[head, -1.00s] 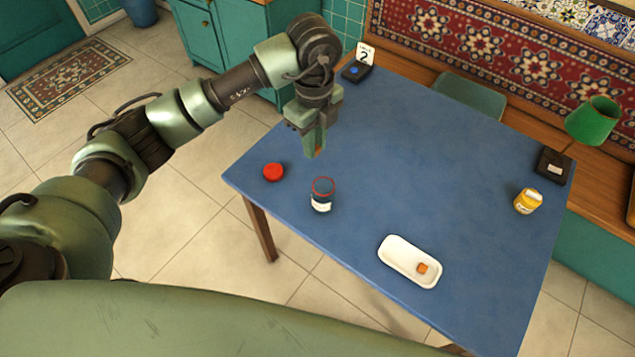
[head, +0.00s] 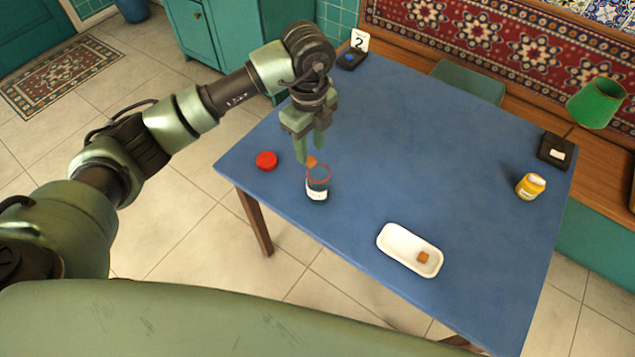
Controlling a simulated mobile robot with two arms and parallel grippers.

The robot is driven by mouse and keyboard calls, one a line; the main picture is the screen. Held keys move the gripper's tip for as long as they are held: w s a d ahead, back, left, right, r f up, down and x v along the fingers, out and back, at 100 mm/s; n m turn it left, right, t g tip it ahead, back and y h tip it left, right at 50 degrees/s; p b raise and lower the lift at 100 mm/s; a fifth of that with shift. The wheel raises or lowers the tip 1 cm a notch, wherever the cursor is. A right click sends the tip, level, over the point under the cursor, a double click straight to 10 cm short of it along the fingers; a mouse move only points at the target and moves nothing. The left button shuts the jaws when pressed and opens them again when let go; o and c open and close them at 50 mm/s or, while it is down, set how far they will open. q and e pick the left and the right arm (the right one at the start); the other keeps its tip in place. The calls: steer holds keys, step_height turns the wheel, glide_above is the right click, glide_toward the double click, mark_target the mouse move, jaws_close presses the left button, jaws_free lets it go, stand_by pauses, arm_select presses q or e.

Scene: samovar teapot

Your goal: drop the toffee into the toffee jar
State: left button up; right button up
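My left gripper (head: 311,153) points down above the toffee jar, its two fingers spread apart. A small orange-brown toffee (head: 312,161) is just below the fingertips, at the far side of the jar's mouth in the picture. I cannot tell whether it is in the air, touching the rim or behind it. The toffee jar (head: 317,188) stands upright and open, dark with a red rim and a white label. A second toffee (head: 424,257) lies in the white tray (head: 395,240). My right gripper is not in view.
A red lid (head: 266,161) lies on the blue table (head: 440,150) left of the jar. A dark box with a number card (head: 359,41) is at the far corner. The table's middle is clear.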

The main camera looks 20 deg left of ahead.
mark_target(311, 159)
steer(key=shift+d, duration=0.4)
arm_select(q)
steer(key=shift+r, duration=0.35)
step_height(311, 159, up, 7)
steer(key=b, duration=0.1)
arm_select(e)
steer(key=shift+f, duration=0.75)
arm_select(q)
steer(key=shift+d, duration=0.1)
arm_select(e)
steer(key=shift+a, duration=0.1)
